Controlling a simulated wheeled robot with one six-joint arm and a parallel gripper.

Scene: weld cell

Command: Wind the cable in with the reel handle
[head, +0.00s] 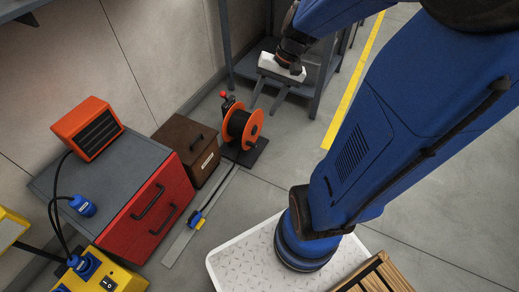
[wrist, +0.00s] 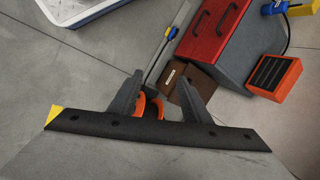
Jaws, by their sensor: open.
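The cable reel (head: 254,128) stands on a dark base on the floor, with orange flanges and a dark drum. Its handle (head: 223,95), with a red knob, sticks up at its left. A cable with a blue and yellow plug (head: 197,219) lies on the floor in front; the plug also shows in the wrist view (wrist: 172,33). My gripper (head: 262,111) is open and empty, above and behind the reel in the head view. In the wrist view, the orange flanges (wrist: 141,105) show partly between my fingers (wrist: 160,74); the handle cannot be made out there.
A brown box (head: 187,142) stands left of the reel, beside a red-fronted cabinet (head: 155,210) bearing an orange heater-like box (head: 88,128). A shelf frame (head: 227,45) stands behind. A yellow power box (head: 115,277) is front left. Floor right of the reel is clear.

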